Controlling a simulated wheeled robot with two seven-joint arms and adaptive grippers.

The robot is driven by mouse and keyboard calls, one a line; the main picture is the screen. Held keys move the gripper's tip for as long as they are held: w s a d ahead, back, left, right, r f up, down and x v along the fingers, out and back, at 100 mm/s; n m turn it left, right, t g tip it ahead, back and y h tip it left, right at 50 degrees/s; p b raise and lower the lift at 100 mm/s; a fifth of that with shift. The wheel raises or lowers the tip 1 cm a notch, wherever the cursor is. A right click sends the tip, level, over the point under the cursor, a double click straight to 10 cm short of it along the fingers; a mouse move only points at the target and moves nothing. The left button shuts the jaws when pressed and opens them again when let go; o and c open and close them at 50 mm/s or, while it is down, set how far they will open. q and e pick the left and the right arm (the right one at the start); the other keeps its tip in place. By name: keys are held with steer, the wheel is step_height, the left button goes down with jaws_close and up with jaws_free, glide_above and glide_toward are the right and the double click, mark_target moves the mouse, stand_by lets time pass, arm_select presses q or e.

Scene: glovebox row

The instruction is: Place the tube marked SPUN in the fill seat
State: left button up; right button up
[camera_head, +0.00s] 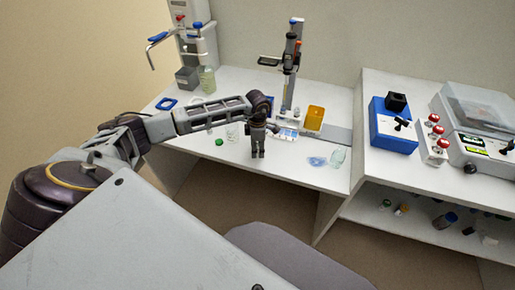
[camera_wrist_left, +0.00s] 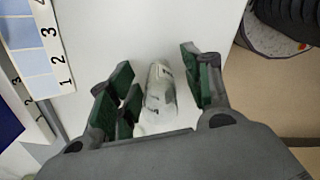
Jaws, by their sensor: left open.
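My left gripper (camera_head: 258,153) points down over the front of the white bench. In the left wrist view my left gripper (camera_wrist_left: 156,62) is open, its green-padded fingers on either side of a pale, whitish tube (camera_wrist_left: 160,92). Dark marks show on the tube, but I cannot read them, so I cannot tell whether it is the one marked SPUN. The gripper hides this tube in the head view. I cannot make out which part is the fill seat. My right gripper is not in view.
A numbered blue-and-white card (camera_wrist_left: 38,45) lies beside the gripper. A tall column stand (camera_head: 290,65) and an orange bin (camera_head: 314,117) stand behind it. A blue box (camera_head: 392,128) stands on the right bench.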

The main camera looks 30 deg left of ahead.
arm_select(q)
steer(key=shift+c, duration=0.4)
steer(key=c, duration=0.7)
steer(key=shift+c, duration=1.4)
jaws_close()
steer(key=shift+r, duration=0.5)
step_height(320, 180, up, 9)
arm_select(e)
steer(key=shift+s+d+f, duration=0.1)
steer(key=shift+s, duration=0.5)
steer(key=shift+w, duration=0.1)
